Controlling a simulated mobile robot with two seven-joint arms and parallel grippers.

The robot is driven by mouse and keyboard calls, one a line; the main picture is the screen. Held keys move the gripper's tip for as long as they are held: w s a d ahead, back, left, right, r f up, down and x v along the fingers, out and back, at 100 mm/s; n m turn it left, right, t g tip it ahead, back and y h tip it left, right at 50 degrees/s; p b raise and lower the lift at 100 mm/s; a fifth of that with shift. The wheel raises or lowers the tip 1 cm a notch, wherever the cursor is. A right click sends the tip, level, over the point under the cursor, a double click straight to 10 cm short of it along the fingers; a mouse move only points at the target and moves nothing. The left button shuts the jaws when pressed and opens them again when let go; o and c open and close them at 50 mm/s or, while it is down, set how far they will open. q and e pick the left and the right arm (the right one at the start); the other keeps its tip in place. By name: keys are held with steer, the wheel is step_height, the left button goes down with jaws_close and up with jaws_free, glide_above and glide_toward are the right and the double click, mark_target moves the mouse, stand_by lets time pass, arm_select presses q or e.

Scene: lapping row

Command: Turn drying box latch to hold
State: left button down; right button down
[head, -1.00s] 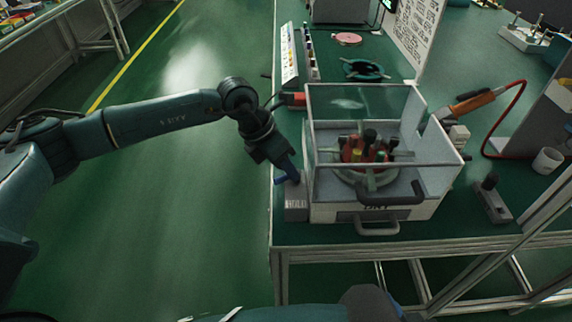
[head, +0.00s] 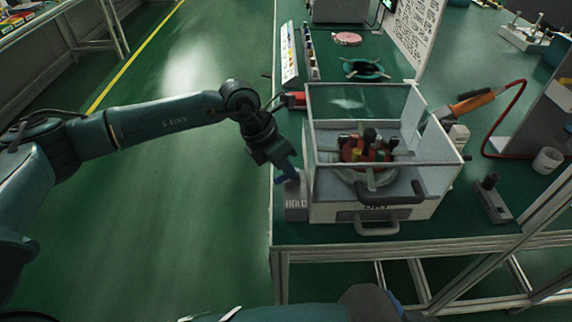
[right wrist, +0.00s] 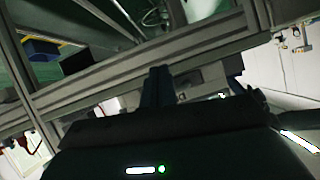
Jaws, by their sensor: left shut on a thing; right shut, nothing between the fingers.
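The drying box (head: 345,214), a clear-walled box with a pale base and dark handle, stands at the table's front left corner. A small grey labelled block (head: 296,208) is at its left front side, where the latch is. The latch itself is mostly hidden, and its setting cannot be read. My left gripper (head: 289,176), with blue fingers, reaches down to this block from the left and is shut on the latch. My right gripper (right wrist: 157,86) is shut and empty in the right wrist view, close to the table's frame and away from the box.
Inside the box is a round rack (head: 366,152) with red, yellow and dark parts. A dark-knobbed device (head: 492,200) stands to its right. An orange-handled tool (head: 473,103) with a red hose lies behind. The green floor left of the table is clear.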

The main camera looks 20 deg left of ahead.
arm_select(q)
steer(key=n, duration=0.2)
steer(key=n+t+b, duration=0.1)
steer(key=shift+s+d+y, duration=0.25)
steer(key=shift+d+y, duration=0.05)
steer(key=shift+s+d+n+t+y+b, duration=0.1)
steer(key=shift+n+t+y+b, duration=0.2)
steer(key=shift+n, duration=0.5)
steer(key=shift+s+d+n+t+y+b, duration=0.15)
steer(key=shift+n+b, duration=0.25)
steer(key=shift+n, duration=0.4)
steer(key=shift+w, duration=0.15)
steer(key=shift+a, duration=0.1)
steer(key=c, duration=1.5)
jaws_free()
steer(key=shift+o, duration=0.2)
steer(key=v, duration=1.3)
steer(key=shift+s, duration=0.2)
steer(key=shift+c, duration=0.4)
